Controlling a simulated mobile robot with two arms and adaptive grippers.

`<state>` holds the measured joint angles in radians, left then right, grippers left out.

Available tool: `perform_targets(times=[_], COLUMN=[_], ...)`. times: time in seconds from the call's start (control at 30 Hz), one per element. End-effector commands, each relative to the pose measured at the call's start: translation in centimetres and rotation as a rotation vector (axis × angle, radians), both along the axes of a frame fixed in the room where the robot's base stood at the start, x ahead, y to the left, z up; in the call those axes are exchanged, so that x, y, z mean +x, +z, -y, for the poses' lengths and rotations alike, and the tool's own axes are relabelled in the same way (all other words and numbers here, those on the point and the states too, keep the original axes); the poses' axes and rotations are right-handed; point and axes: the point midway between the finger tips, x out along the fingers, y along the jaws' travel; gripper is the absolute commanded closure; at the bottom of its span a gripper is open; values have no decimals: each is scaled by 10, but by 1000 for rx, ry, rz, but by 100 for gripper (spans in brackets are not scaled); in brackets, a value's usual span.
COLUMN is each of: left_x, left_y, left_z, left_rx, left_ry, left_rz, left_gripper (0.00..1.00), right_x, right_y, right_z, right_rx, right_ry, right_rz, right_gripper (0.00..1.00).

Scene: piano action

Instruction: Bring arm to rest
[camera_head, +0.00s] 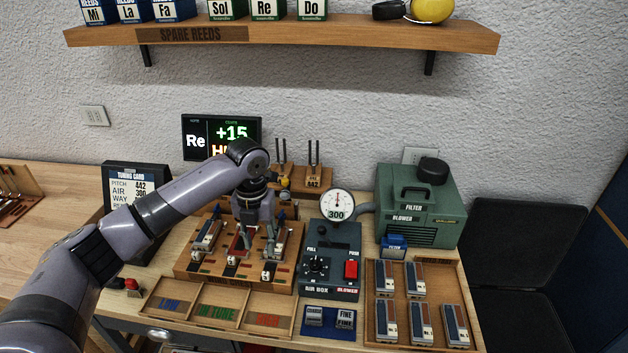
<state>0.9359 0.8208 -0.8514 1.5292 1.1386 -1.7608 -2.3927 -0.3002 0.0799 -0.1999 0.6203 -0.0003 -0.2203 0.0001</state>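My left arm comes in from the left and my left gripper (257,238) points down over the wooden reed block (190,272) in the middle of the bench. Its two fingers look spread apart, with nothing clearly held between them. Reed pieces stand in the block on both sides: one to the left (207,238) and one to the right (275,250). The middle one (238,250) is partly hidden by the gripper. I cannot tell whether the fingers touch it. My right gripper is not in view.
The display (222,135) behind my arm reads "Re" and "+15". A gauge (338,204) reading 300 stands above the air box (330,265). A green blower (420,205) and a tray of reeds (455,275) are at right. Sorting trays (218,314) lie in front; a shelf (300,35) hangs above.

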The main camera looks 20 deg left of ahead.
Motion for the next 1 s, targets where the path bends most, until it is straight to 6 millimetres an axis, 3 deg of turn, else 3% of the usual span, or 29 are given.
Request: perform_targets(times=[0.17, 0.27, 0.37, 0.5, 0.7, 0.83, 1.0], left_x=[-3, -14, -35, -73, -130, -166, -204], left_y=[-8, -30, -62, -98, -124, -129, -127], left_z=[8, 31, 68, 120, 169, 180, 170], left_rx=[-2, -10, -35, -108, -246, -327, -387], left_ry=[19, 90, 233, 526, 1055, 1458, 1923], left_rz=[-1, 5, 18, 45, 42, 20, 3], left_gripper=[63, 63, 63, 63, 63, 63, 63], right_x=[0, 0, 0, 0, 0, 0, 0], right_y=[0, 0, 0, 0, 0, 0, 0], right_z=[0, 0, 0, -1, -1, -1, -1], right_rx=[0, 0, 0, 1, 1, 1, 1], right_ry=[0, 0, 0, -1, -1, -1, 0], right_rz=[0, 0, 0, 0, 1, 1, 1], right_gripper=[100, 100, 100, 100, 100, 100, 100])
